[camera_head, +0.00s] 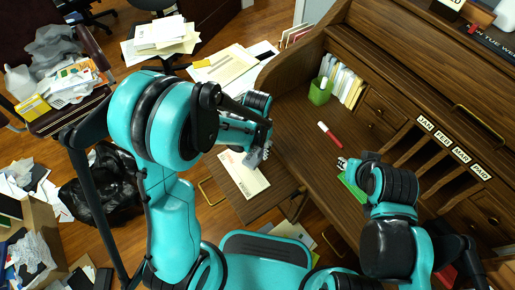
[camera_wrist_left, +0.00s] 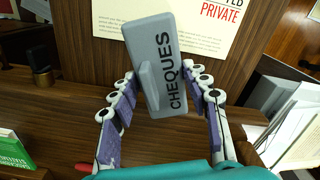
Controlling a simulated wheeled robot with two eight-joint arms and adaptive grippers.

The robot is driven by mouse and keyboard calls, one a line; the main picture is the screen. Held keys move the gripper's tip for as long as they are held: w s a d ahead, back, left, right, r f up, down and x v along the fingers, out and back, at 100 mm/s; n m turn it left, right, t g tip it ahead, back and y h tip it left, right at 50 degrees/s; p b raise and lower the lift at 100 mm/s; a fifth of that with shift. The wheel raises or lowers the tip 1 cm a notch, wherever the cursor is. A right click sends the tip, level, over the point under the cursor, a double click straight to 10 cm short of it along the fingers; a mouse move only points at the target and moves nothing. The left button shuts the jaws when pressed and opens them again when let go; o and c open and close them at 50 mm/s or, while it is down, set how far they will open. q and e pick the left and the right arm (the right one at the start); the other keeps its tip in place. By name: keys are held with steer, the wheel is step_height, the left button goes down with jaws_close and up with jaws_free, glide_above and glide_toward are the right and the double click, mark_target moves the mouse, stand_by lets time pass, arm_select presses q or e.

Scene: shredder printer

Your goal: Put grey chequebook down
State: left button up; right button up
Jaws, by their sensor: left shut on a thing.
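The grey chequebook (camera_wrist_left: 154,62), marked CHEQUES, stands tilted between the two fingers of my left gripper (camera_wrist_left: 160,103) in the left wrist view. The gripper is shut on it. In the head view my left gripper (camera_head: 262,152) is at the left edge of the wooden desk, above a cream paper sheet (camera_head: 243,174). There the chequebook is too small and covered to make out clearly. My right gripper (camera_head: 346,165) is over the desk, beside a green flat item (camera_head: 352,187); its fingers are too small to read.
The wooden desk (camera_head: 318,140) holds a red-and-white marker (camera_head: 329,134) and a green holder (camera_head: 319,92) with papers. A black bag (camera_head: 105,185) and scattered papers lie on the floor at left.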

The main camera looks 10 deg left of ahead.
arm_select(q)
steer(key=o, duration=1.2)
steer(key=shift+c, duration=0.2)
steer(key=shift+r, duration=0.1)
steer(key=shift+r+p, duration=0.25)
steer(key=shift+p, duration=0.2)
step_height(320, 180, up, 11)
steer(key=p, duration=0.5)
steer(key=s+a+r+n+t, duration=0.4)
steer(key=s+a+r+t, duration=0.3)
steer(key=r, duration=0.5)
steer(key=shift+s+a, duration=0.8)
steer(key=shift+s, duration=0.55)
